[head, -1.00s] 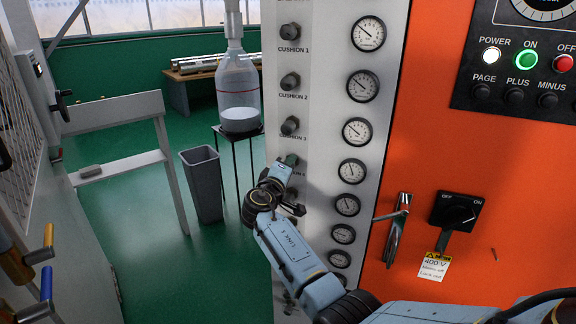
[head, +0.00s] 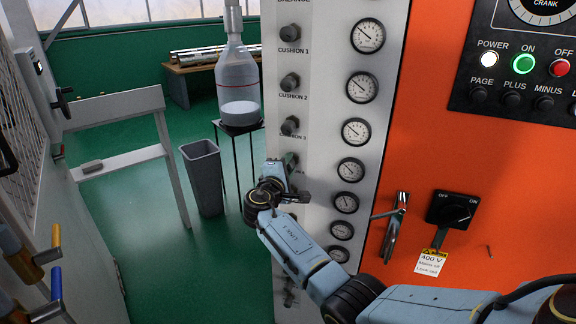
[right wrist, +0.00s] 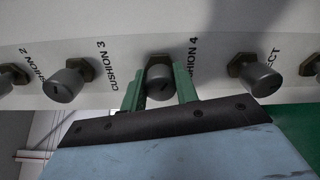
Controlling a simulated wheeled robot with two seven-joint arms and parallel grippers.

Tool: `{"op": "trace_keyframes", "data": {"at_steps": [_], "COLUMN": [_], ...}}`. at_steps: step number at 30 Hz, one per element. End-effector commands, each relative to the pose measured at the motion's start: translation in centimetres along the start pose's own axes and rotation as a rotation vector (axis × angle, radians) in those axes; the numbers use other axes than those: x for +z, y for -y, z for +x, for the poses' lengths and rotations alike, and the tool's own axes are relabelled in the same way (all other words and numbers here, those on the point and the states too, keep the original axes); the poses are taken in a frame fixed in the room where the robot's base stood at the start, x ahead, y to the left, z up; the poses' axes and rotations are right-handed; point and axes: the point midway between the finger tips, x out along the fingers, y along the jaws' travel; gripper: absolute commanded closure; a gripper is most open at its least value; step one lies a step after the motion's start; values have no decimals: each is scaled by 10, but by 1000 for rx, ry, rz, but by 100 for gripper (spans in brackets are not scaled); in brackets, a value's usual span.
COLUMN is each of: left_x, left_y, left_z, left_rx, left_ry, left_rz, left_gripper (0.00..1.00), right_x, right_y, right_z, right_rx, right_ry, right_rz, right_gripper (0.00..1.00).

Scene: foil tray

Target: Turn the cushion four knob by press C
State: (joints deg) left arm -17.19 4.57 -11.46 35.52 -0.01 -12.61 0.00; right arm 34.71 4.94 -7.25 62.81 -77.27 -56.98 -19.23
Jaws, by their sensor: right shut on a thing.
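The cushion four knob (right wrist: 160,80) is a dark round knob with a slot mark, on the pale panel (right wrist: 220,30) between the CUSHION 3 and CUSHION 4 labels in the right wrist view. My right gripper (right wrist: 160,92) has its green fingers on either side of this knob, shut on it. In the head view my right gripper (head: 289,163) is at the panel below the CUSHION 3 knob (head: 290,125), and it mostly hides the knob and its label. My left gripper is not in view. No press letter is legible.
Neighbouring knobs (right wrist: 65,84) sit close on both sides of my fingers. A column of gauges (head: 350,169) runs right of the knobs. The orange panel (head: 480,180) carries a switch (head: 453,209) and a lever handle (head: 396,228). A grey bin (head: 203,178) stands left.

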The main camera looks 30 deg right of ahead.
Motion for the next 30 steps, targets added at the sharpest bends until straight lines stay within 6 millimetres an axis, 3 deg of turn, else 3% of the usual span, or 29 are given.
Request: {"op": "trace_keyframes", "data": {"at_steps": [9,10,15,25,30], "left_x": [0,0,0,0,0], "left_y": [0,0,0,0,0], "left_z": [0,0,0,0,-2], "left_rx": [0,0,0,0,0], "left_ry": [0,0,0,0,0], "left_rz": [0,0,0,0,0], "left_gripper": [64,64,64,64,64], "right_x": [0,0,0,-1,-1], "right_y": [1,1,1,1,1], "right_z": [0,0,0,-4,-25], "right_rx": [-2,-2,-1,-1,-1], "right_ry": [-1,-1,-1,-1,-3], "right_rz": [-2,-2,-1,0,0], "right_gripper": [93,68,48,48,48]}}
